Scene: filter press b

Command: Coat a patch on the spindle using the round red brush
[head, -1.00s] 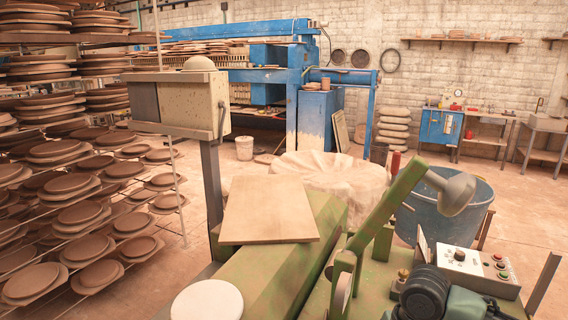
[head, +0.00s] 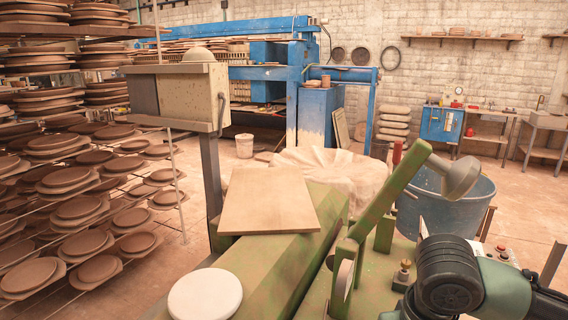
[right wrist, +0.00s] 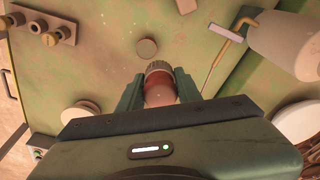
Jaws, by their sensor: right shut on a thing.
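My right gripper (right wrist: 158,90) is shut on the round red brush (right wrist: 160,88), which shows between the two fingers in the right wrist view. Its ribbed, paler end points away from the palm, over the green machine top (right wrist: 110,60). A short round brown stub (right wrist: 147,48) stands just beyond that end; I cannot tell whether it is the spindle. In the head view my right wrist is at the lower right, and its fingers and the brush are out of sight there. My left gripper is not in view.
A green lever arm with a grey rounded head (head: 462,176) rises left of my right arm. A brass fitting (head: 403,272) stands beside the wrist. A white disc (head: 205,295) and a tan board (head: 268,200) lie to the left. A blue tub (head: 450,210) stands behind.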

